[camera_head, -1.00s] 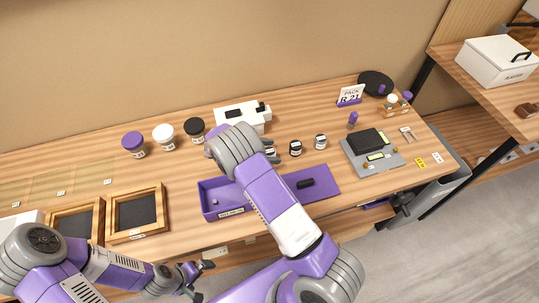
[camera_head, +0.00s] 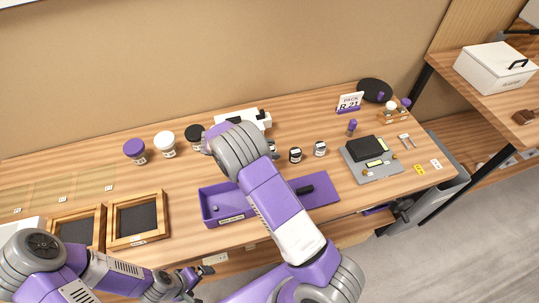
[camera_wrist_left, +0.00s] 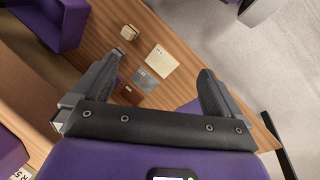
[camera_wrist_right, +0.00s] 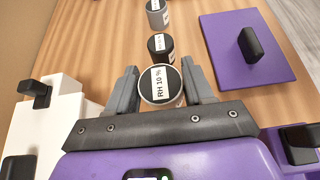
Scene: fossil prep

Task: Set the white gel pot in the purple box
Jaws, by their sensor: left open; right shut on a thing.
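The white gel pot (camera_wrist_right: 160,86) stands in the right wrist view, with a pale rim, dark top and an "RH 10 %" label. My right gripper (camera_wrist_right: 161,84) is shut on it, one finger on each side. In the head view my right arm mostly hides this gripper and pot. The open purple box (camera_head: 207,217) lies on the table below and left of them, partly behind my right arm. My left gripper (camera_wrist_left: 162,68) is open and empty near the table's front edge.
Two other small labelled pots (camera_head: 295,155) (camera_head: 320,148) stand right of the held one. A flat purple lid (camera_head: 322,187) with a black handle lies beside the box. A white device (camera_head: 228,117) stands behind. Larger jars (camera_head: 165,146) and wooden frames (camera_head: 138,218) are left.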

